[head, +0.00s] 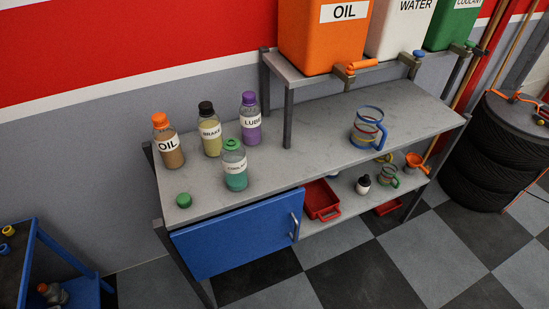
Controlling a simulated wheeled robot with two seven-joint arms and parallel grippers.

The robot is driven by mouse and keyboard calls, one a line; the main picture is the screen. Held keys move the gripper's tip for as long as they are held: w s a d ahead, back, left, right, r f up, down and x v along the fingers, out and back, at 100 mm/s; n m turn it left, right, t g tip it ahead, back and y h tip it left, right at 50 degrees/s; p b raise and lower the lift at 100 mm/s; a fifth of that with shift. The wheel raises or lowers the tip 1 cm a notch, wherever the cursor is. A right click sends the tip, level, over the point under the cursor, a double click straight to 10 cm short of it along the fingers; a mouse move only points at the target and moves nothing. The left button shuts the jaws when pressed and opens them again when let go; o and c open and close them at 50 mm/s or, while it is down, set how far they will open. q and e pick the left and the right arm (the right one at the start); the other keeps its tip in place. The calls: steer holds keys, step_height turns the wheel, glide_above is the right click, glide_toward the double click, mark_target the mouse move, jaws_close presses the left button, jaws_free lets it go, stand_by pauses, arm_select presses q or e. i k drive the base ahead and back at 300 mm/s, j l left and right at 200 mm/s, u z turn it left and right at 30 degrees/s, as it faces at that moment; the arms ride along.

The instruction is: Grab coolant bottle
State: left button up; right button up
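Neither of my grippers shows in the head view.
Behind the coolant bottle stand the oil bottle (168,145), the brake bottle (211,135) and the lube bottle (250,123). A blue-handled jug (368,128) stands further right. A raised shelf holds large oil (322,40), water and coolant containers. The bench middle is clear.

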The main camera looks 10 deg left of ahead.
mark_target(232, 153)
steer(key=i+l+u, duration=0.1)
steer(key=l+u, duration=0.6)
steer(key=u, duration=0.15)
steer(key=l+u, duration=0.45)
